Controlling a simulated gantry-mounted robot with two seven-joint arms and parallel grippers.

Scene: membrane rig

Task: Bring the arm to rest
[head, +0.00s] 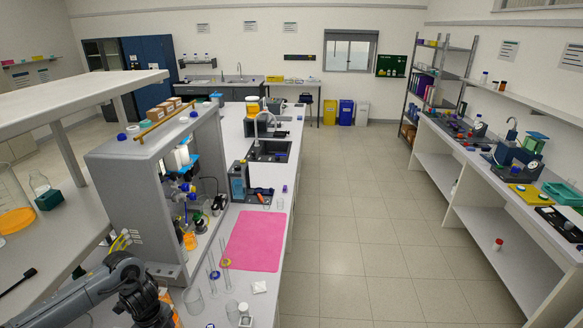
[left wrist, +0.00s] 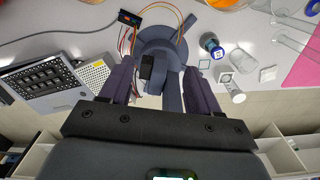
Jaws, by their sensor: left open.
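My left arm (head: 112,284) comes in at the bottom left of the head view, beside the grey rig cabinet (head: 110,185). Its gripper is not clear there. In the left wrist view my left gripper (left wrist: 158,76) shows two dark fingers spread apart, with nothing held between them. A round dark grey part (left wrist: 168,42) lies beyond the fingers; I cannot tell whether it is mine. My right gripper is in neither view.
A pink mat (head: 256,241) lies on the bench, with glass cylinders and a clear beaker (head: 194,299) at its near left. In the wrist view, a black-gridded device (left wrist: 42,82), a wired board (left wrist: 128,18) and a white-capped bottle (left wrist: 243,60) surround the gripper. The floor aisle is clear.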

